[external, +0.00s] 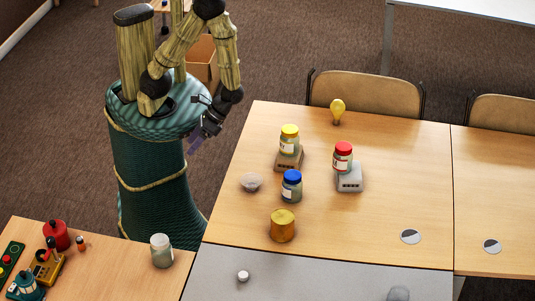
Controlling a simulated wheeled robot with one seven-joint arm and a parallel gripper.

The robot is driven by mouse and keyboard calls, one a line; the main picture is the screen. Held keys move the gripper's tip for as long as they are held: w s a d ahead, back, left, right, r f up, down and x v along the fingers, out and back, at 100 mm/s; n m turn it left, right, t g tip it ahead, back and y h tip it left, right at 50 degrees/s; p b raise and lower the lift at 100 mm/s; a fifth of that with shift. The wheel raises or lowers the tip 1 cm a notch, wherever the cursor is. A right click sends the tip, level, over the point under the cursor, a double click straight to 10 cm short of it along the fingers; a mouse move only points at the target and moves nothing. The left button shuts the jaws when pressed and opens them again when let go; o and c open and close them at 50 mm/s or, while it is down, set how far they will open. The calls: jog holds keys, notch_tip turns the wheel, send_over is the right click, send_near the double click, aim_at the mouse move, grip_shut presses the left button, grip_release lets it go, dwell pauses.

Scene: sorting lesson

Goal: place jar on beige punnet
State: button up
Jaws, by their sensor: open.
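A jar with a yellow lid (289,142) stands on a brownish-beige punnet (290,163) on the wooden table. A jar with a red lid (342,158) stands on a pale grey punnet (350,181). A jar with a blue lid (291,186) stands upright directly on the table, in front of the beige punnet. My gripper (195,146) is open and appears empty. It is left of the table's edge, well apart from all the jars.
A gold can (282,226) and a small clear dish (250,182) stand near the blue-lidded jar. A yellow bulb (337,110) is at the back edge. A whitish jar (161,250) stands on the lower left table. The table's right side is mostly clear.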

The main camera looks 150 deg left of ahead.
jog(key=w+d+r+m+t+y, duration=0.2)
jog(key=w+r+m+t+y, duration=0.2)
jog(key=w+r+m+y, duration=0.3)
jog(key=r+m+y, duration=0.1)
jog(key=m, duration=0.3)
jog(key=shift+w+d, duration=0.25)
jog(key=shift+d, duration=0.05)
